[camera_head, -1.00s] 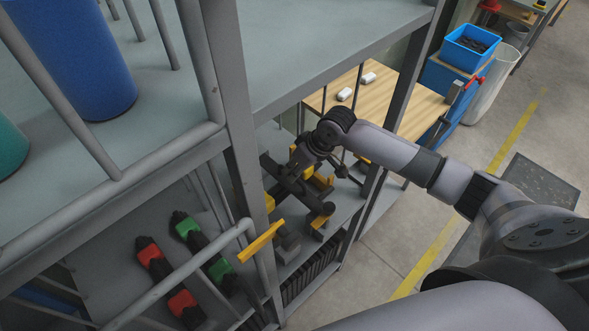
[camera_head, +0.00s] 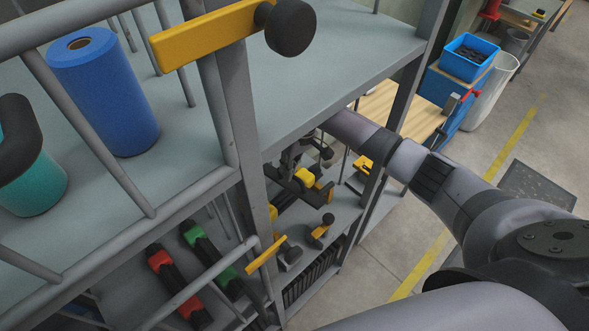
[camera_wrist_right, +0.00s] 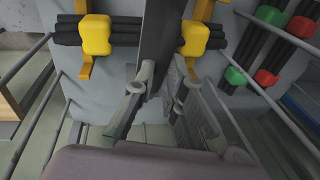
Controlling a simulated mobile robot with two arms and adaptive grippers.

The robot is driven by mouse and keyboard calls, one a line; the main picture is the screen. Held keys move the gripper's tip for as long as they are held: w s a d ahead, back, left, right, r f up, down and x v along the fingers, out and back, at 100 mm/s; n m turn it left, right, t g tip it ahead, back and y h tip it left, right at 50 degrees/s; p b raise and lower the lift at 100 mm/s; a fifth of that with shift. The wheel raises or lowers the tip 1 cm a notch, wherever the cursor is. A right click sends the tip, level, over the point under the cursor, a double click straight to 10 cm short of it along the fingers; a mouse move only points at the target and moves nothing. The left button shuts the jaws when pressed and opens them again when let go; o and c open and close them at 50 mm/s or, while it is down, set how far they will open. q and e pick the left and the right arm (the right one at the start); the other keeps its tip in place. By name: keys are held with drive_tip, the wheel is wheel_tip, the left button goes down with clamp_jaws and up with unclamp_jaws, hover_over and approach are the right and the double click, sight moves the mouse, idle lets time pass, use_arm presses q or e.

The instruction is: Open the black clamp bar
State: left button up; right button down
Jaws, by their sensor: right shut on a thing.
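The black clamp bar (camera_head: 293,187) is on the lower shelf in the head view, by a yellow block (camera_head: 305,177). In the right wrist view the dark bar (camera_wrist_right: 168,45) runs down the middle, between two yellow blocks on black rods. My right gripper (camera_wrist_right: 158,105) is shut on the bar, one finger on each side. In the head view my right gripper (camera_head: 318,150) is partly hidden under the upper shelf's edge. A black knob on a yellow arm (camera_head: 322,230) stands apart from the bar, lower right. My left gripper is not in view.
A grey rack post (camera_head: 240,120) and the upper shelf (camera_head: 330,65) are close to my right arm. A large yellow bar (camera_head: 205,35) with a black knob crosses the top foreground. Red and green clamps (camera_head: 160,262) lie lower left. A blue roll (camera_head: 95,90) stands on the upper shelf.

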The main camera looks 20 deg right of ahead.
drive_tip(key=shift+w+a+r+g, duration=0.25)
drive_tip(key=shift+w+r+g, duration=0.15)
drive_tip(key=shift+w+r, duration=0.2)
drive_tip(key=shift+w+a+r+g+h+b, duration=0.15)
drive_tip(key=shift+w+r+g+h+b, duration=0.15)
drive_tip(key=shift+w+r+g, duration=0.2)
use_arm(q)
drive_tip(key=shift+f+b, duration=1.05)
use_arm(e)
drive_tip(key=shift+w+a+r+g+h, duration=0.3)
drive_tip(key=shift+w+r+g, duration=0.5)
drive_tip(key=c, duration=1.7)
unclamp_jaws()
drive_tip(key=shift+o, duration=0.2)
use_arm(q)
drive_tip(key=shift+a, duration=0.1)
